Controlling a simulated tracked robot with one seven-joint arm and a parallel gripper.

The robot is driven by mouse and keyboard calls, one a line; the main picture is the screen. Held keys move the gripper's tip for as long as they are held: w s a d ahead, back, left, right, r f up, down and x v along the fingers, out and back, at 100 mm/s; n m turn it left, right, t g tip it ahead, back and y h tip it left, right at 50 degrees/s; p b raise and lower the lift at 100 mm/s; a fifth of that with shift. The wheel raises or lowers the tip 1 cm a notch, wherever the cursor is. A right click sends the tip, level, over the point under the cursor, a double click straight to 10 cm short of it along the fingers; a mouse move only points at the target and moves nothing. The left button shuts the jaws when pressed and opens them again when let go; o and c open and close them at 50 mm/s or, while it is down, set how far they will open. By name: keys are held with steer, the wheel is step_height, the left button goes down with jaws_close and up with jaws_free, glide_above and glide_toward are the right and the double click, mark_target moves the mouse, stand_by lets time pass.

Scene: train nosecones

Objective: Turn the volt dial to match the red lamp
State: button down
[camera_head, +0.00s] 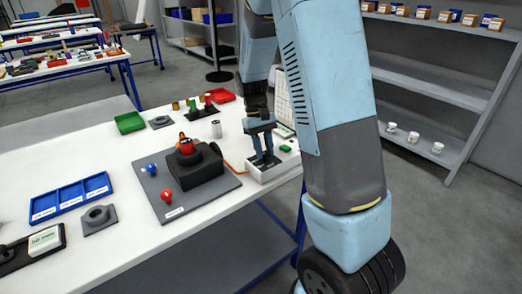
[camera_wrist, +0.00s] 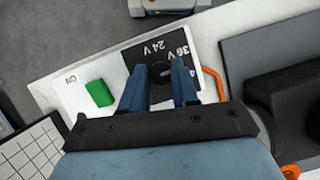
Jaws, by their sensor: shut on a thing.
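The volt dial (camera_wrist: 158,71) is a small black knob on the black panel (camera_wrist: 137,57) of a white box, with "24 V" and "36 V" printed beyond it in the wrist view. My gripper (camera_wrist: 163,78) has its blue fingers shut on the dial; in the head view my gripper (camera_head: 266,160) points down onto the white box (camera_head: 268,174). The fingers partly hide the dial, and I cannot tell its exact setting. A red lamp (camera_head: 167,195) and a blue lamp (camera_head: 151,169) stand on the grey board (camera_head: 215,192). I cannot tell whether either is lit.
A green switch (camera_wrist: 99,93) marked "ON" sits beside the dial panel. A dark block with a red-orange top (camera_head: 186,147) stands on the board, left of my gripper. An orange cable (camera_wrist: 212,83) runs from the white box. Blue trays (camera_head: 70,198) lie at the left.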

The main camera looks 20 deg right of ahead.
steer(key=shift+w+m, duration=0.15)
steer(key=shift+m, duration=0.35)
steer(key=c, duration=0.8)
jaws_free()
steer(key=shift+c, duration=0.2)
steer(key=v, duration=1.3)
steer(key=shift+d+r, duration=0.2)
steer(key=shift+r, duration=0.2)
steer(key=shift+w, duration=0.1)
